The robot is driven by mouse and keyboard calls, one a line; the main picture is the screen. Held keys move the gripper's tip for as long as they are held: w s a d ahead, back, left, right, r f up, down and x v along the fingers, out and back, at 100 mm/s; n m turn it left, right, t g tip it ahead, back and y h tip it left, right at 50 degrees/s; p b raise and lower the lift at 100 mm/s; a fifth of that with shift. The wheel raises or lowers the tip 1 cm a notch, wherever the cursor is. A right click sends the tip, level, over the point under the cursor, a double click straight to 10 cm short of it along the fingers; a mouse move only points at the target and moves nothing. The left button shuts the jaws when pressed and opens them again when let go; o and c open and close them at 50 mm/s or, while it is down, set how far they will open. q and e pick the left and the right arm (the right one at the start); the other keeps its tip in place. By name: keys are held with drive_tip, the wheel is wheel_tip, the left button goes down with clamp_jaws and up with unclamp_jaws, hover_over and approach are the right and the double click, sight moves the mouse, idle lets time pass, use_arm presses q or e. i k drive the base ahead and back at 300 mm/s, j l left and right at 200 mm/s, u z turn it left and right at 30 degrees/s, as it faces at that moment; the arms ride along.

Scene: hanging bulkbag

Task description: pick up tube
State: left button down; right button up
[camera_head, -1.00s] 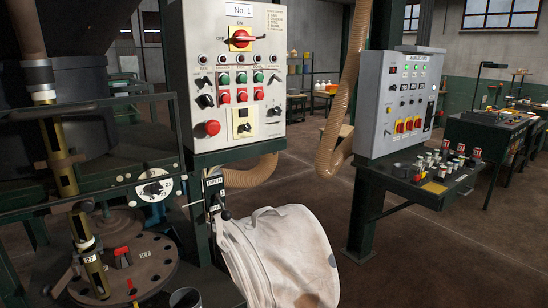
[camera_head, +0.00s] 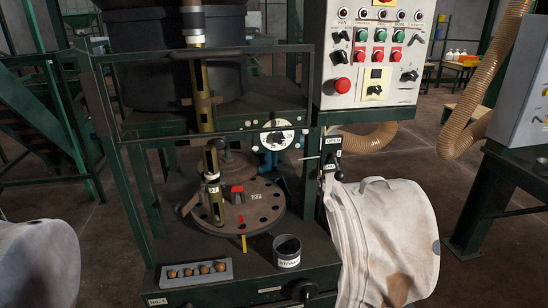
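A brass-coloured tube (camera_head: 215,205) with slots and a small label reading 27 stands nearly upright on a round dark plate (camera_head: 262,219) with holes around its rim. Above it, a longer brass pipe (camera_head: 205,95) comes down from the dark vessel. I cannot tell whether the tube and the pipe touch. Neither of my grippers is in view.
A black cup (camera_head: 287,251) and a grey tray (camera_head: 196,275) with several brown balls sit on the front ledge. A green frame bar (camera_head: 165,133) crosses near the pipe. A stained white bag (camera_head: 385,235) bulges at the right; another whitish bag (camera_head: 38,260) is at lower left.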

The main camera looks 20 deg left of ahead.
sight(216, 203)
drive_tip(key=j+z, duration=0.3)
drive_tip(key=j, duration=2.55)
drive_tip(key=k, duration=0.05)
